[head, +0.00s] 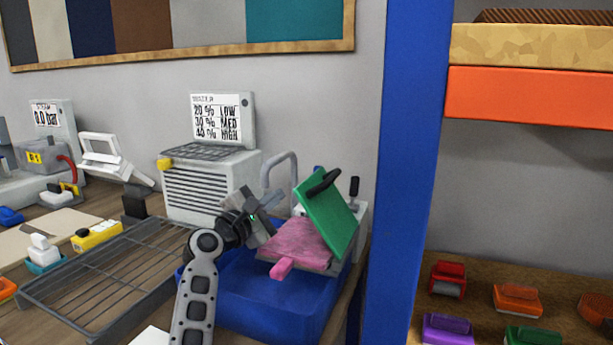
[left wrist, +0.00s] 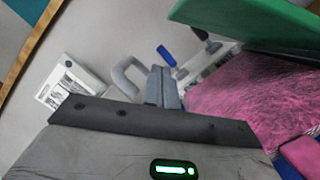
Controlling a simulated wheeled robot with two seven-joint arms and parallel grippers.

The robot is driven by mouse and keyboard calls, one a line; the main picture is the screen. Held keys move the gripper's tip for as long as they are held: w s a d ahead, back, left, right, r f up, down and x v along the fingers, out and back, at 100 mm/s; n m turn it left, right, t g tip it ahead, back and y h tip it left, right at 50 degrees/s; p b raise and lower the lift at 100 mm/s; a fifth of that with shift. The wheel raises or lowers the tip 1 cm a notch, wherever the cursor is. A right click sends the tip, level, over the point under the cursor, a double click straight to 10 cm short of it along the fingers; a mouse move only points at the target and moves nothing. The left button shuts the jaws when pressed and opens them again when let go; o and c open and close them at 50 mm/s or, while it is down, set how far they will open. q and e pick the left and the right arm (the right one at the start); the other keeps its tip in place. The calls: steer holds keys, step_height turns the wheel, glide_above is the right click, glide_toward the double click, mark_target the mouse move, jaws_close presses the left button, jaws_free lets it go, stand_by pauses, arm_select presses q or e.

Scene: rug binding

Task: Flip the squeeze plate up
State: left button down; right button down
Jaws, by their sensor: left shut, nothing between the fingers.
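The green squeeze plate (head: 328,222) with a black handle (head: 323,182) stands tilted up steeply at the right side of the blue basin (head: 255,300). It also shows at the top right of the left wrist view (left wrist: 250,25). A wet-looking pink cloth (head: 298,243) lies on a grey slab below it, and fills the right of the left wrist view (left wrist: 250,105). My left gripper (head: 268,226) is shut and empty, left of the plate and cloth and apart from the plate. Its closed fingers also show in the left wrist view (left wrist: 162,88). My right gripper is in neither view.
A grey faucet (head: 280,170) rises behind the basin. A wire rack (head: 100,280) lies to the left, with a white heater-like box (head: 200,185) behind it. A blue post (head: 415,150) stands close on the right, before shelves with several coloured blocks.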

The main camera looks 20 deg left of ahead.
arm_select(q)
steer(key=w, duration=0.4)
steer(key=w+d, duration=0.1)
steer(key=shift+w+r, duration=0.4)
steer(key=d+r+p, duration=0.2)
steer(key=d, duration=0.1)
steer(key=shift+w+d+r, duration=0.1)
steer(key=shift+w+r, duration=0.05)
steer(key=shift+w, duration=0.2)
steer(key=shift+d+r+m, duration=0.35)
steer(key=shift+m, duration=0.05)
